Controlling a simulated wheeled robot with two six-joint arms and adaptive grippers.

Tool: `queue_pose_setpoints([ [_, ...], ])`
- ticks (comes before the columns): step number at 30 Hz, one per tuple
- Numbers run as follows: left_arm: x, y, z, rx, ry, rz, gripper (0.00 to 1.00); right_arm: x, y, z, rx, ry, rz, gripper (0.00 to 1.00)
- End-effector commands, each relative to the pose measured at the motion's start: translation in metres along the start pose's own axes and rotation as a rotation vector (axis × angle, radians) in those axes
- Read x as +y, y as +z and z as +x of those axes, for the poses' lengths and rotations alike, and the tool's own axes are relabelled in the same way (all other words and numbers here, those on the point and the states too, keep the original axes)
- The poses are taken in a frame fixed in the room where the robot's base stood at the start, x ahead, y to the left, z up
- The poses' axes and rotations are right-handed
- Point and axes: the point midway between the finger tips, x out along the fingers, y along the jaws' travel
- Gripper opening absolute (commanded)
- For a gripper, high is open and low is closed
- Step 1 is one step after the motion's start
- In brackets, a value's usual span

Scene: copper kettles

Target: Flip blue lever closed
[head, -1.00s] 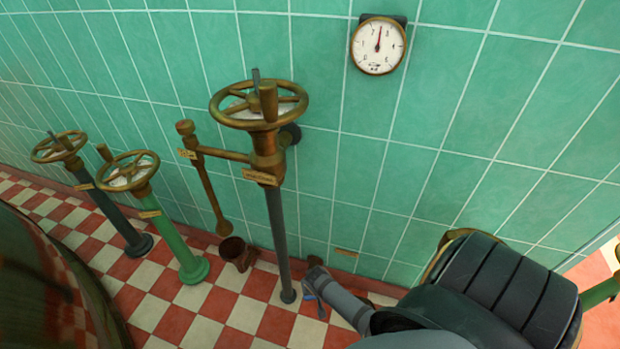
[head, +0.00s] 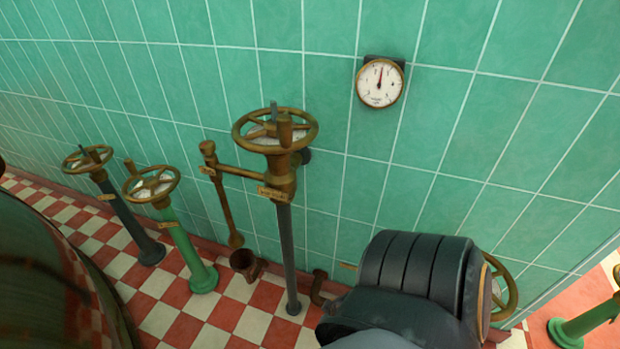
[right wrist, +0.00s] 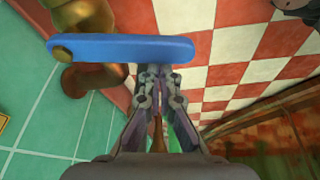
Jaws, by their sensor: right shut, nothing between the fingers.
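The blue lever (right wrist: 125,48) lies across the upper part of the right wrist view. Its left end carries a brass pivot over a brass-brown pipe (right wrist: 88,18), and its free end points right, crosswise to the pipe. My right gripper (right wrist: 160,73) is shut and empty, its fingertips at the lower edge of the lever near the free half. I cannot tell whether they touch it. In the head view the lever and the right gripper are hidden behind my dark padded arm. My left gripper is in neither view.
A brass handwheel (head: 275,130) tops a tall grey post beside the tiled wall (head: 330,190). A green valve post (head: 185,245) and a dark one (head: 125,220) stand further left. A brown pipe elbow (head: 318,289) shows near my arm. A round gauge (head: 380,83) hangs above.

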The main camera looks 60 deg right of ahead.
Motion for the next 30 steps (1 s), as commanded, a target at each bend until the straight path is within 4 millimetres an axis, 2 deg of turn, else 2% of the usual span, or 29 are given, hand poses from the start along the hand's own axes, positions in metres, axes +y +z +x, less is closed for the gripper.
queue_pose_setpoints([
  [3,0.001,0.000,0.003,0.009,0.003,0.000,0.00,0.000,0.011,-0.003,-0.003,0.001,0.003,0.00],
  [9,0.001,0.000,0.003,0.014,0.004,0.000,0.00,0.000,0.021,-0.007,-0.002,0.003,0.007,0.00],
  [30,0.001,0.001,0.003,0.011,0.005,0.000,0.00,0.000,0.032,-0.010,-0.011,0.003,0.009,0.00],
])
